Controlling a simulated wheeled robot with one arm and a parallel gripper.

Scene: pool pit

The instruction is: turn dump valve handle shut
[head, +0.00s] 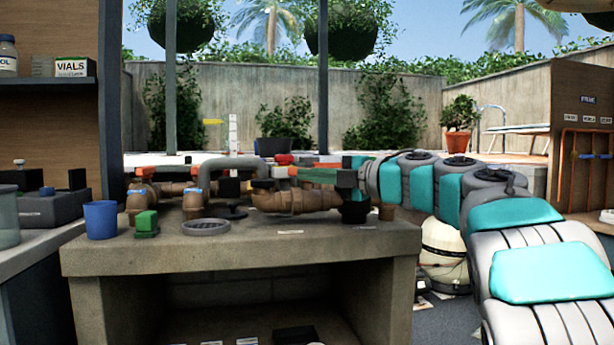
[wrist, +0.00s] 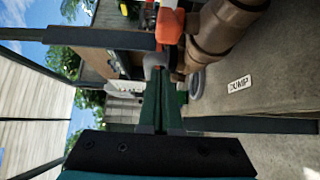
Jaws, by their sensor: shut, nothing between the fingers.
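My gripper (head: 298,174) reaches in from the right above the bench, its dark green fingers shut and empty. In the wrist view the closed fingers (wrist: 160,82) point along the bench. An orange-red handle (wrist: 170,27) sits on a brown pipe (wrist: 222,35), beside and beyond the fingers, with no clear contact. The white DUMP label (wrist: 238,84) lies on the bench by that pipe. In the head view the brown pipe (head: 290,201) runs below my fingers. Orange parts show around the fingers there, but my gripper partly hides the handle.
The concrete bench (head: 240,258) also holds a blue cup (head: 101,220), a green block (head: 146,222), a grey ring (head: 205,227) and a grey bent pipe (head: 232,163). More brown pipework stands to the left. The bench's front strip is mostly clear.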

